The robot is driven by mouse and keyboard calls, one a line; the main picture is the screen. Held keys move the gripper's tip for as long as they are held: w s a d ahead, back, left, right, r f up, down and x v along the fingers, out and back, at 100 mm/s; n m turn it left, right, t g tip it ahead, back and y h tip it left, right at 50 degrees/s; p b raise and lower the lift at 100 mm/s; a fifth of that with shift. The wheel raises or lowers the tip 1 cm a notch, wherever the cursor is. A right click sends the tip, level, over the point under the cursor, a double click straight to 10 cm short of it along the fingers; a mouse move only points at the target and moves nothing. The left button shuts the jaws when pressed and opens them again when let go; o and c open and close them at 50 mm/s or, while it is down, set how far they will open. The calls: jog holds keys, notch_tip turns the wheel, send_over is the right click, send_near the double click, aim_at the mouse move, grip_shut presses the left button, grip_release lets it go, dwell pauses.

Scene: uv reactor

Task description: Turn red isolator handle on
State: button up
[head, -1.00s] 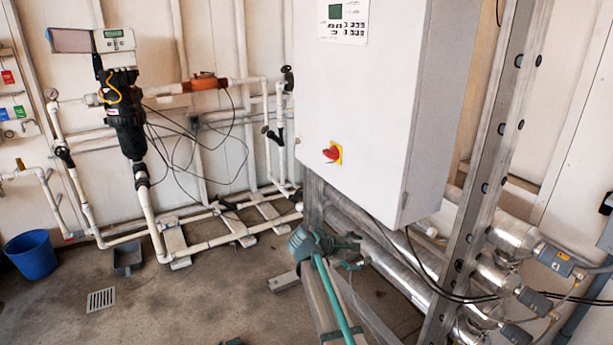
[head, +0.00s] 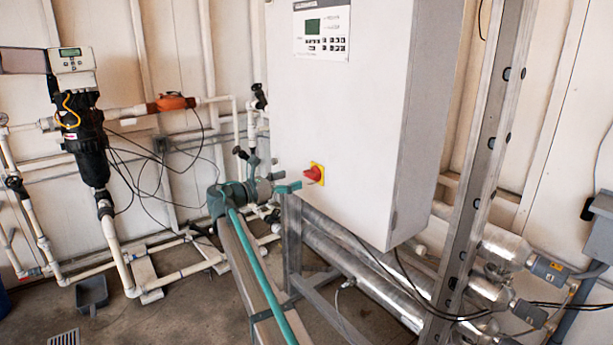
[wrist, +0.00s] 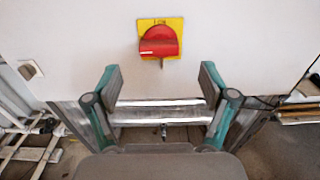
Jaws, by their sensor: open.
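The red isolator handle (head: 313,174) sits on a yellow backplate on the front of the white cabinet (head: 345,140). In the wrist view, the red handle (wrist: 158,46) shows above centre, with its wide red grip lying roughly crosswise on the yellow plate (wrist: 175,24). My gripper (head: 290,187) is just left of and slightly below the handle in the head view. In the wrist view, my gripper (wrist: 161,78) has its two teal fingers spread wide, with nothing between them. The handle lies beyond and above the fingertips, apart from both.
A keypad panel (head: 322,32) is higher on the cabinet. Silvery pipes (head: 370,275) and a metal upright (head: 485,170) stand below and right of it. White pipework and a black filter unit (head: 88,140) are at the left.

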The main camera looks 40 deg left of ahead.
aim_at(307, 175)
jog(key=x, duration=0.7)
jog(key=shift+w, duration=0.1)
jog(key=c, duration=1.2)
jog(key=shift+o, duration=0.2)
